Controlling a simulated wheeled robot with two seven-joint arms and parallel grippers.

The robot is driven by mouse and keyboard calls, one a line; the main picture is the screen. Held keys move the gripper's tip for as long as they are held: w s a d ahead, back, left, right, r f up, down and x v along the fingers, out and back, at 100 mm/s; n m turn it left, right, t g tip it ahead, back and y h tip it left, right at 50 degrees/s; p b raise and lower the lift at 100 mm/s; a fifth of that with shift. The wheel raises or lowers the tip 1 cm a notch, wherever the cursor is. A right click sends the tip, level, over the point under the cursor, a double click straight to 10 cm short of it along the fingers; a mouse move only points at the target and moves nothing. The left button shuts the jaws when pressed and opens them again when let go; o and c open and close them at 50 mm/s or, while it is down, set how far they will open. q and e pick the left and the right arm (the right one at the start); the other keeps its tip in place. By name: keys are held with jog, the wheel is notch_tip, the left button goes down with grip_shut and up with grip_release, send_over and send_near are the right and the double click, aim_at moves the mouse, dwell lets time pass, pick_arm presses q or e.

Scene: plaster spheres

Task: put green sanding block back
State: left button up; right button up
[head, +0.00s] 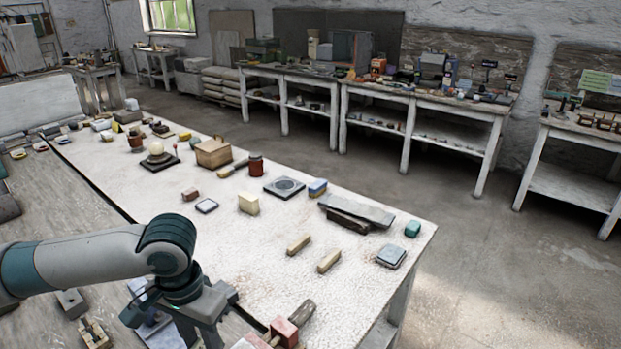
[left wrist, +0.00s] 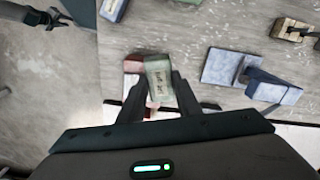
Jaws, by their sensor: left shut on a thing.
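The green sanding block (left wrist: 159,82), with dark lettering on its pale face, is between the fingers of my left gripper (left wrist: 157,92) in the left wrist view. The fingers are shut on its two sides. In the head view my left gripper (head: 208,318) is at the lower left, over the near edge of the white bench top; I cannot make out the green block there. A dark, gripper-like part at the top left of the left wrist view looks like my right gripper (left wrist: 52,18); its jaw opening is unclear.
A red block (left wrist: 132,66) lies close beside the green block. A wooden-handled red tool (head: 284,331) lies near the front edge.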

pick_arm(q)
jog(key=n, duration=0.1)
jog(key=n+b, duration=0.1)
jog(key=s+n, duration=0.1)
jog(key=n, duration=0.1)
jog(key=shift+a+f, duration=0.25)
jog(key=shift+a, duration=0.15)
